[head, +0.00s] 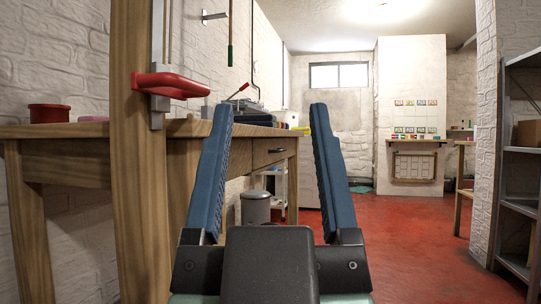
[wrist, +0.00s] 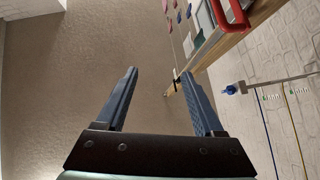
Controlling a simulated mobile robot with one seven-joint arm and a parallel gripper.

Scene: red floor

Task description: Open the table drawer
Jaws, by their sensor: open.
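The wooden table (head: 75,131) stands along the left wall in the head view. Its drawer (head: 262,158) is in the table's side near the far end and looks shut. A small dark handle (head: 277,150) sits on the drawer front and shows between my fingers. My gripper (head: 272,105) is open and empty, with two blue fingers spread in front of the camera. The fingers hide part of the table. I see no contact with the handle.
A wooden post (head: 133,200) with a red clamp (head: 170,85) stands close on the left. A grey bin (head: 255,207) is on the floor beyond the table. A metal shelf (head: 520,150) stands at the right. The red floor (head: 425,240) between is clear.

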